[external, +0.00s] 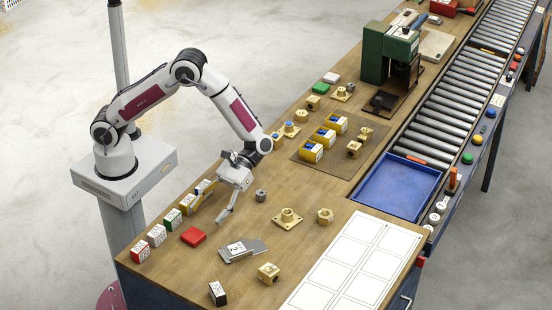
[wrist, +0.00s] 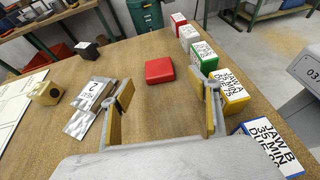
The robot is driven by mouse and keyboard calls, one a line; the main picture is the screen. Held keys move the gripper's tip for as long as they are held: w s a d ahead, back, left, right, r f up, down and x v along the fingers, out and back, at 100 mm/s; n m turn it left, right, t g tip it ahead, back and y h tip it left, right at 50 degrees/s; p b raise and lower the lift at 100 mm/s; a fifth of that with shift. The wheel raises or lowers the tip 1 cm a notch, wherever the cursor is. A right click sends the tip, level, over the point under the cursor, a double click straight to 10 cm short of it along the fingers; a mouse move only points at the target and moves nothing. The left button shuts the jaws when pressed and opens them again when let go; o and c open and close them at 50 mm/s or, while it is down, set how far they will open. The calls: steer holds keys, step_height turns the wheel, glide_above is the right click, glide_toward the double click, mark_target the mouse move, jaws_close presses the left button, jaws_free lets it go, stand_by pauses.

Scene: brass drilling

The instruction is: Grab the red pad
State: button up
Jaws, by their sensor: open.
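The red pad (external: 193,236) lies flat on the wooden table, near the row of small labelled boxes. In the wrist view the red pad (wrist: 160,71) sits ahead of my gripper, roughly centred between the fingers and beyond their tips. My gripper (external: 222,206) is above the table, to the right of and a little behind the pad. In the wrist view my gripper (wrist: 162,95) is open, with its yellow-faced fingers wide apart and nothing between them.
Labelled boxes (external: 157,235) line the table's left edge beside the pad. A black box (external: 217,293) and brass parts (external: 268,273) stand toward the front. Bare wood surrounds the pad.

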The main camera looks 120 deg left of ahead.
mark_target(196, 232)
steer(key=shift+x, duration=0.8)
steer(key=shift+w+f+x, duration=0.1)
steer(key=shift+f+x, duration=0.1)
steer(key=shift+x, duration=1.1)
steer(key=shift+w+f+x, duration=0.15)
steer(key=shift+f+x, duration=0.05)
steer(key=shift+x, duration=1.1)
steer(key=shift+a, duration=0.15)
steer(key=c, duration=1.2)
